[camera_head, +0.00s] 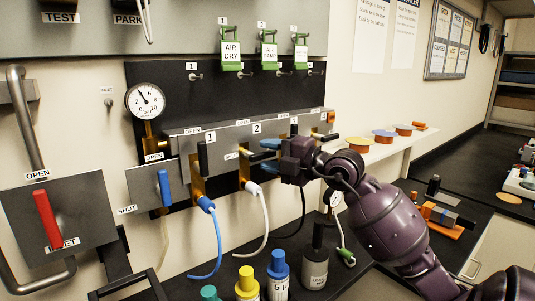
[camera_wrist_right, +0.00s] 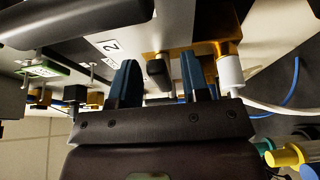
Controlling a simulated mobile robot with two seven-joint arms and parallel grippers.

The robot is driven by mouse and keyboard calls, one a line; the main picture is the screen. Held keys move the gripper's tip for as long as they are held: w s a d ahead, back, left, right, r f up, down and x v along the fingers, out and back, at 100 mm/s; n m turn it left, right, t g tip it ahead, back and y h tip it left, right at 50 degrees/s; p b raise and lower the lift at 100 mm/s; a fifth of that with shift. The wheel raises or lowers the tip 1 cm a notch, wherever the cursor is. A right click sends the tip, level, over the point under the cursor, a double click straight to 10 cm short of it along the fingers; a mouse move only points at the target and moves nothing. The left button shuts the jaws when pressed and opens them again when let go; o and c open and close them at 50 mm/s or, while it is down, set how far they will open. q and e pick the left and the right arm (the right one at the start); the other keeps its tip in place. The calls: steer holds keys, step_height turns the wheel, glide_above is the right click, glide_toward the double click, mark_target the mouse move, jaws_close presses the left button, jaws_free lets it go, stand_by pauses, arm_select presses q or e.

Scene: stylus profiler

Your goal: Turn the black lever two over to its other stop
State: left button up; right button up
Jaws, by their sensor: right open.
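Black lever two (camera_head: 262,156) is on the grey valve panel below the label 2. It lies roughly level and points to the right, away from the SHUT label at its left. My right gripper (camera_head: 260,154) is open, with one blue finger above the lever and one below it. In the right wrist view, the lever's dark end (camera_wrist_right: 158,72) shows between the two blue fingers of the right gripper (camera_wrist_right: 160,78), with gaps on both sides. My left gripper is not in view.
Black lever one (camera_head: 202,158) stands upright to the left. A blue lever (camera_head: 164,188) and a red lever (camera_head: 47,218) are farther left. A white hose (camera_head: 264,215) and a blue hose (camera_head: 218,240) hang below the panel. Several bottles, one with a yellow cap (camera_head: 247,280), stand underneath.

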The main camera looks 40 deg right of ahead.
steer(key=shift+w+a, duration=0.1)
steer(key=shift+w, duration=0.3)
steer(key=c, duration=0.7)
jaws_close()
